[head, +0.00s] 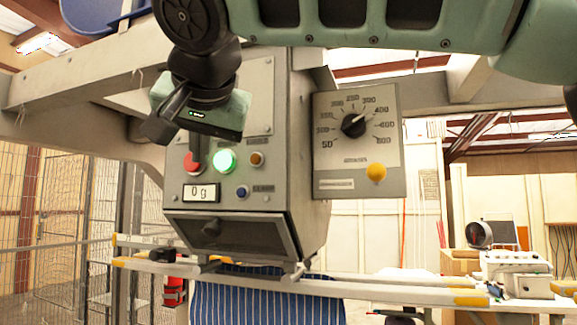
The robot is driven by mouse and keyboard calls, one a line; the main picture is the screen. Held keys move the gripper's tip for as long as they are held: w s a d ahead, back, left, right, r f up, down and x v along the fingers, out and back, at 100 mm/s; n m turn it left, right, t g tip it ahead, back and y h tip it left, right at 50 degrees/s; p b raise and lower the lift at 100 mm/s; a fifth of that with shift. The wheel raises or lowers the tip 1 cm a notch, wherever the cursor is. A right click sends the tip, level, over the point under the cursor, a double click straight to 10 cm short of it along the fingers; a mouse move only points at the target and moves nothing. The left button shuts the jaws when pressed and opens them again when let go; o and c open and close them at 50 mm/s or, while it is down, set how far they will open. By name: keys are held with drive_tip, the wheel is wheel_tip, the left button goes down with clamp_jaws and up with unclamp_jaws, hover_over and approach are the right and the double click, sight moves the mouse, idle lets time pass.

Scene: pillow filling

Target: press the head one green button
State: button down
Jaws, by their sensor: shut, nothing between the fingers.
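The green button (223,161) is lit bright green on the front panel of a grey control box (290,150). A red button (192,162) sits to its left and an orange-brown one (256,159) to its right. A blue button (242,192) is below. My gripper (157,131) is above and left of the green button in the picture, shut and empty. It covers part of the panel's upper left but leaves the green button in view. Its distance from the panel is hard to tell.
A side panel (360,165) with a dial and a yellow button (376,172) stands to the right. Striped blue fabric (265,300) hangs below the box, by horizontal rails (400,290). My arm crosses the top. A bench with equipment (515,270) is at far right.

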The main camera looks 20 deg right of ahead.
drive_tip(key=shift+s+a, duration=0.35)
drive_tip(key=shift+s, duration=0.1)
drive_tip(key=shift+r, duration=0.1)
drive_tip(key=s+r+n+g+p, duration=0.2)
drive_tip(key=r+n+p, duration=0.1)
drive_tip(key=r+n, duration=0.2)
drive_tip(key=s+d+r+n+g+p, duration=0.1)
drive_tip(key=s+r+n+g+p, duration=0.1)
drive_tip(key=r+n, duration=0.3)
drive_tip(key=shift+s+d+r+n+g+y+p, duration=0.15)
drive_tip(key=shift+s+d+n+g+y+p, duration=0.2)
drive_tip(key=shift+n+g+p, duration=0.75)
drive_tip(key=shift+n+t, duration=0.3)
drive_tip(key=shift+t, duration=0.1)
